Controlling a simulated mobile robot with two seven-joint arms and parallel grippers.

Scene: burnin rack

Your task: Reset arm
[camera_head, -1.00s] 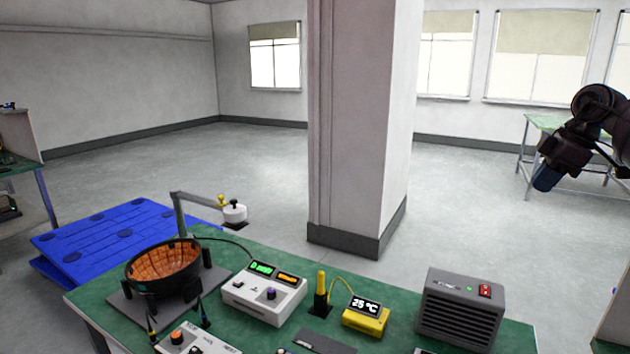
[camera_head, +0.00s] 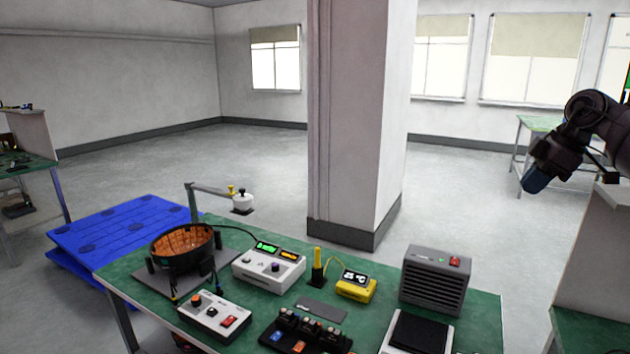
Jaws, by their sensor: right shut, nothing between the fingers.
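My right gripper (camera_head: 535,180) is at the right side of the head view, raised in the air at the end of my dark right arm. Its blue-tipped fingers point down and to the left. It is shut and empty, well clear of the green-topped bench (camera_head: 480,322). My left gripper is not in view.
On the bench stand a round dark bowl with an orange inside (camera_head: 183,247), a white meter box (camera_head: 268,270), a yellow thermometer (camera_head: 356,288), a grey vented box (camera_head: 435,280) and a white switch box (camera_head: 214,316). A pillar (camera_head: 355,130) rises behind. Blue pallets (camera_head: 110,238) lie at left.

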